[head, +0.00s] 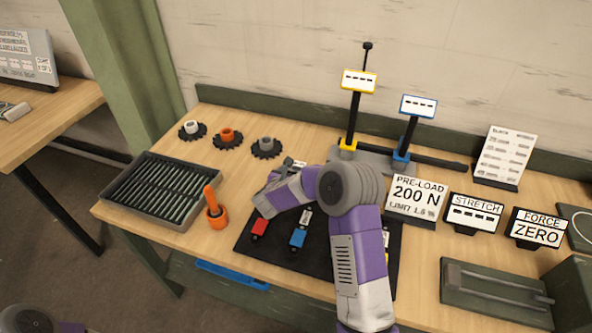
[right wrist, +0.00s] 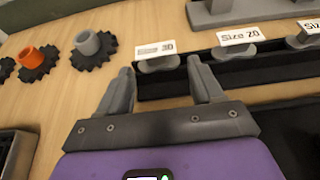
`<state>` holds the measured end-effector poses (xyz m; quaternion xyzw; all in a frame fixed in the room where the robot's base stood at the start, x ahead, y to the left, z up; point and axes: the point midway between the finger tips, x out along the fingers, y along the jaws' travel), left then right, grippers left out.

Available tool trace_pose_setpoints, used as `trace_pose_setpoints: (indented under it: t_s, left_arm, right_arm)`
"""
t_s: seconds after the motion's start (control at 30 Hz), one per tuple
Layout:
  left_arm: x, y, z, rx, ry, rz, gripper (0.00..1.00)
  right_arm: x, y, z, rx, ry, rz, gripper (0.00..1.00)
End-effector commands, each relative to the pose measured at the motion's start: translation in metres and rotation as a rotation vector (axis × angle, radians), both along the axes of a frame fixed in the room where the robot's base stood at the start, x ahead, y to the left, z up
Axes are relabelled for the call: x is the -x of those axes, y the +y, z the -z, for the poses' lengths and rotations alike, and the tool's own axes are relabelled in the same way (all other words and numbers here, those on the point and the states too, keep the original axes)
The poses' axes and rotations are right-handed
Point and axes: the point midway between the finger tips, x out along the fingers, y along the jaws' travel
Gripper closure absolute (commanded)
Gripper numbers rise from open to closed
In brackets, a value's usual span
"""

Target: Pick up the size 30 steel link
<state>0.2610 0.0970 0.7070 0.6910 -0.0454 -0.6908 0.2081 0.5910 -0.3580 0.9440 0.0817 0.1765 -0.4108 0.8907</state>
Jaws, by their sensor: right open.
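The size 30 steel link (right wrist: 158,63) is a small grey piece below a white "Size 30" card, at the left end of a dark rack (right wrist: 205,75) in the right wrist view. My right gripper (right wrist: 161,80) is open, with one finger on each side of the line to this link; nothing is between the fingers. I cannot tell whether they touch the link. In the head view my right gripper (head: 268,183) is over the bench's middle, and my arm hides most of the rack. My left gripper is not in view.
A "Size 20" link (right wrist: 239,53) sits to the right on the rack. Several dark sprockets (head: 228,139) stand at the back left. A dark mat (head: 265,255) lies in front.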

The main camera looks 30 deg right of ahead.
Motion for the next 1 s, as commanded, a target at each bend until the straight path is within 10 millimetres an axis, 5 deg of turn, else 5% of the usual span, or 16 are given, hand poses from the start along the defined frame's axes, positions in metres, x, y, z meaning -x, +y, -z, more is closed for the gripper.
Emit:
trace_pose_setpoints:
  t_s: [0.4,0.7,1.0]
  left_arm:
    - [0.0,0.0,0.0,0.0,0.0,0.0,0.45]
    - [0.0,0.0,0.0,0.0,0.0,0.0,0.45]
    - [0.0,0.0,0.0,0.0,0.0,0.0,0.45]
  right_arm:
    - [-0.034,-0.032,0.025,0.0,0.0,0.001,0.34]
    - [-0.037,-0.034,0.026,0.001,0.001,0.0,0.34]
    - [-0.037,-0.034,0.025,0.0,0.0,0.0,0.8]
